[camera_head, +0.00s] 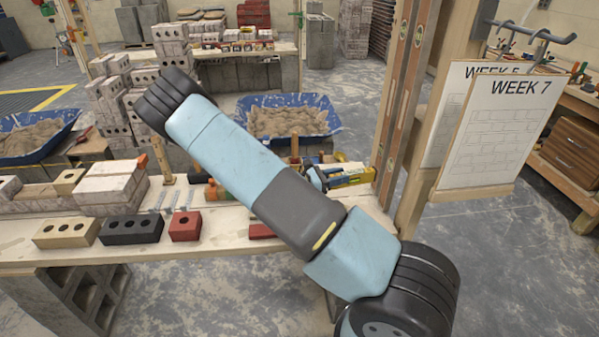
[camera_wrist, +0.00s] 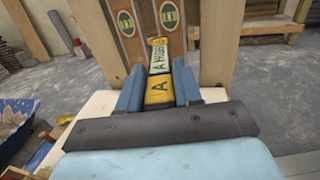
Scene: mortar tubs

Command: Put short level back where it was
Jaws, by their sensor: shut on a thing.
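The short level (camera_wrist: 158,90) is yellow with black lettering and a pale lettered stretch further out. My gripper (camera_wrist: 159,80) is shut on it, with one blue finger on each side, in the wrist view. It points away from me toward wooden boards. In the head view the yellow level (camera_head: 352,178) shows at the right end of the bench, beyond my arm. The gripper (camera_head: 318,179) is partly hidden there by my arm. I cannot tell whether the level touches the boards.
Long brown levels (camera_head: 402,88) with green vials stand upright on a wooden post right of the bench. Paper sheets marked WEEK 7 (camera_head: 499,125) hang beside it. Bricks (camera_head: 132,230) and tools lie on the bench (camera_head: 225,238). Blue mortar tubs (camera_head: 333,119) stand behind.

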